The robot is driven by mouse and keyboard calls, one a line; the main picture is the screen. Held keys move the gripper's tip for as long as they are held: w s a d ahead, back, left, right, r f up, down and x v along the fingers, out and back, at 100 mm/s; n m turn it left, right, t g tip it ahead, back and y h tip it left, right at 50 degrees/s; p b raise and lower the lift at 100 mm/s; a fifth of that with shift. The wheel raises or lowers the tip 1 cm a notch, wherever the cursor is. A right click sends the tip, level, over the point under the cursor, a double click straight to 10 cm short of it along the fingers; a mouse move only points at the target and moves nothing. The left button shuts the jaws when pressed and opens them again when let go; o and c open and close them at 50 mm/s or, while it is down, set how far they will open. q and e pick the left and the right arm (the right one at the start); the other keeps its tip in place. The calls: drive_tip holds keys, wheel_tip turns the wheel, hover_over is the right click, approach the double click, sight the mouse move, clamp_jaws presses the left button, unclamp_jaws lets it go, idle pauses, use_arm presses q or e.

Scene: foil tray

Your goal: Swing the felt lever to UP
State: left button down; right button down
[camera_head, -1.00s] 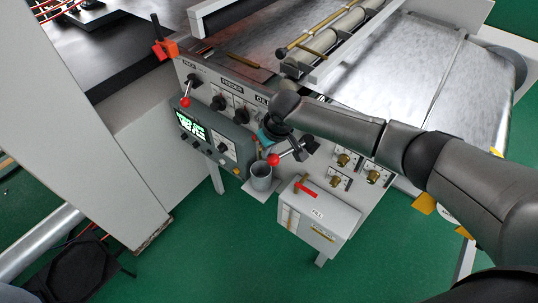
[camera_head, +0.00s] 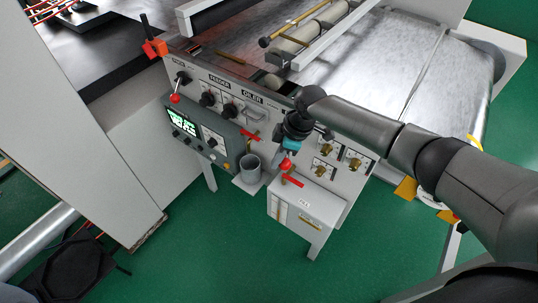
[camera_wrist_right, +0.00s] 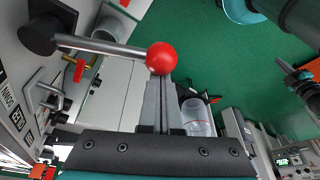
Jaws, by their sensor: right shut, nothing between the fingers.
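A lever with a red ball knob (camera_head: 287,164) sticks out from the grey machine panel, low beside my right gripper. In the right wrist view its red ball (camera_wrist_right: 161,58) ends a silver rod that runs to a black hub at the left. My right gripper (camera_wrist_right: 158,82) is shut and empty, with its fingertips right at the ball; whether they touch it I cannot tell. In the head view my right gripper (camera_head: 290,150) hides the lever's hub and most of its rod. The lever's own label is not readable. My left gripper is not in view.
Another red-ball lever (camera_head: 175,98) is at the panel's left, above a control box with a green screen (camera_head: 188,123). A red-handled valve (camera_head: 250,134), a grey cup (camera_head: 250,167) and a white box (camera_head: 303,205) with a red handle are close by. Green floor lies in front.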

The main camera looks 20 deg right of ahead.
sight(290, 164)
drive_tip(key=d+n, duration=0.1)
drive_tip(key=s+d+n, duration=0.1)
drive_tip(key=shift+s+d+f+g, duration=0.1)
drive_tip(key=shift+s+d+g, duration=0.1)
drive_tip(key=shift+d+g, duration=0.1)
drive_tip(key=shift+s+d, duration=0.2)
drive_tip(key=shift+d, duration=0.25)
drive_tip(key=shift+d, duration=0.1)
